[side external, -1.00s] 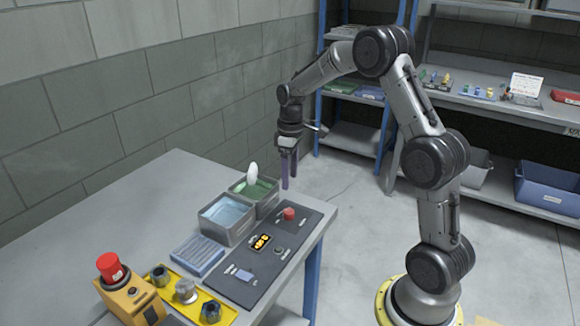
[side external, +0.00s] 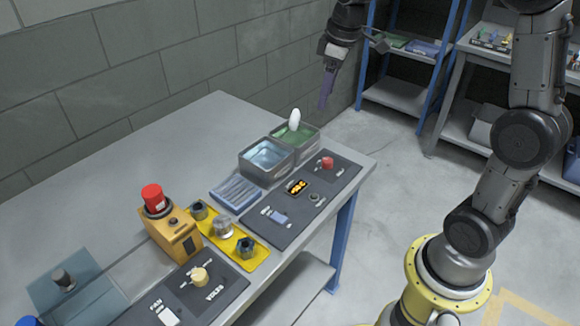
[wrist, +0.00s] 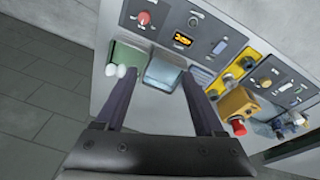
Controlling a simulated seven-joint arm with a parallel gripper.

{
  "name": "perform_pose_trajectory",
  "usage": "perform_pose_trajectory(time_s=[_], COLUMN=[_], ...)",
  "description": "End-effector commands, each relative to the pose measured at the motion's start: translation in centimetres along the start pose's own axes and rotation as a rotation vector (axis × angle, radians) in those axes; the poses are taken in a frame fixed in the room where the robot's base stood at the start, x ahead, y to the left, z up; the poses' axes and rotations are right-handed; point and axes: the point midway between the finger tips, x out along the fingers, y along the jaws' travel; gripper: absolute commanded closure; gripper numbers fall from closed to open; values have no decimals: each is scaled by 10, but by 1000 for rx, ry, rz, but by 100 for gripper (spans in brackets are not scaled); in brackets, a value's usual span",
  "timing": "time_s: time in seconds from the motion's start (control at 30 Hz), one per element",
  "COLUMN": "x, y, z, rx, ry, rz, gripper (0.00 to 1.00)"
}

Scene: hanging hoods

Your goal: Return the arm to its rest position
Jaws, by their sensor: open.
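My gripper (side external: 326,92) hangs in the air beyond the far right corner of the table, with its purple fingers pointing down. In the wrist view my gripper (wrist: 166,88) shows its two fingers spread apart with nothing between the tips. In the side view my arm stands raised from its yellow base at the right, and its upper part is cut off by the top edge. A white egg-like object (side external: 295,119) stands in the green-filled bin (side external: 308,136), apart from the fingers. The wrist view shows two white rounded shapes (wrist: 116,71) there.
A bin with pale blue contents (side external: 266,156) stands beside the green one. A dark panel with a red knob (side external: 327,163), a blue ribbed tray (side external: 236,193), a yellow strip of knobs (side external: 224,229) and a red-topped yellow box (side external: 172,228) line the grey table (side external: 150,150). Shelves stand behind.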

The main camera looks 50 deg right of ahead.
Motion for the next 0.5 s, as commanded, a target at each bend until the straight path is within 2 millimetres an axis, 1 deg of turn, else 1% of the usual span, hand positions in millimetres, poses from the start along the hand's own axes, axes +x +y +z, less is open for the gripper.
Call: perform_pose_trajectory(time_s=[0.03,0.1,0.17,0.2,0.27,0.33,0.43,0.5], x=[-19,-39,-53,-61,-70,-78,-81,-77], y=[-18,-40,-58,-70,-87,-106,-130,-143], z=[6,16,28,37,52,71,100,121], rx=[-15,-22,-22,-20,-11,5,43,78], ry=[35,75,109,132,166,207,259,288], rz=[19,38,51,58,67,75,77,74], gripper=[29,29,29,29,29,29,29,29])
